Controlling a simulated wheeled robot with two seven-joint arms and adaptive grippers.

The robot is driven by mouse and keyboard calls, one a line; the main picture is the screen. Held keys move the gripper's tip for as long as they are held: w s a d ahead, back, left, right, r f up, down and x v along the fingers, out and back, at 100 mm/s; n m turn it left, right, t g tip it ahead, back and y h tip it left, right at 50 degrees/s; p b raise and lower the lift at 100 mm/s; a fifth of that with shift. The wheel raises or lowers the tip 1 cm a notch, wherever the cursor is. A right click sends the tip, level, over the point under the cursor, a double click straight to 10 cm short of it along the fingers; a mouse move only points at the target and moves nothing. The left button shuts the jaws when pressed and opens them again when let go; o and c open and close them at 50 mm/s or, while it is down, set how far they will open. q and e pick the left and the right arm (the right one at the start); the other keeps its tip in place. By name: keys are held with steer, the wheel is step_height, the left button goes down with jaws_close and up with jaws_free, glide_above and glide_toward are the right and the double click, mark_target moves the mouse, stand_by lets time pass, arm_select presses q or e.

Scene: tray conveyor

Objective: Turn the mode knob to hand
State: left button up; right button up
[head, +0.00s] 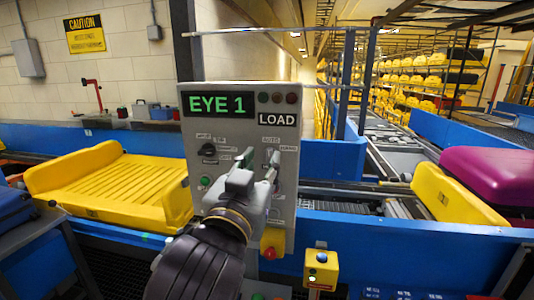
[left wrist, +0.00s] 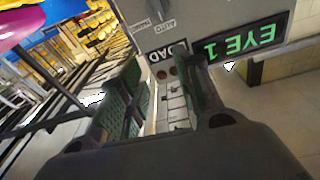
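A grey control panel (head: 228,132) stands in front of me, its display reading EYE 1 beside a LOAD label. A selector knob under LOAD, with an AUTO label, shows in the left wrist view (left wrist: 158,10). In the head view it is largely hidden by my left gripper (head: 260,165). The fingers are apart at the panel face; the knob lies near the line of the gap, and I cannot tell if they touch it. In the left wrist view the gripper (left wrist: 163,72) is open. A black knob (head: 208,150) sits on the panel's left side. My right gripper is not in view.
A yellow tray (head: 100,185) lies on the conveyor at left. A purple case (head: 490,175) sits by another yellow tray (head: 445,195) at right. A red button on a yellow base (head: 271,243) is low on the panel; a small yellow button box (head: 321,268) stands below right.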

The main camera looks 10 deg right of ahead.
mark_target(269, 152)
arm_select(q)
steer(key=f, duration=0.1)
steer(key=n+y, duration=0.1)
steer(key=a+f, duration=0.1)
steer(key=shift+w+f+n+g+y, duration=0.3)
steer(key=shift+g, duration=0.1)
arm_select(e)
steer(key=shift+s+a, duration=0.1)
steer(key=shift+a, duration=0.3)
arm_select(q)
steer(key=shift+w, duration=0.1)
steer(key=shift+p+x, duration=1.35)
steer(key=shift+x, duration=5.45)
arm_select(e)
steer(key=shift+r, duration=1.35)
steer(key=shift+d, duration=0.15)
arm_select(q)
jaws_close()
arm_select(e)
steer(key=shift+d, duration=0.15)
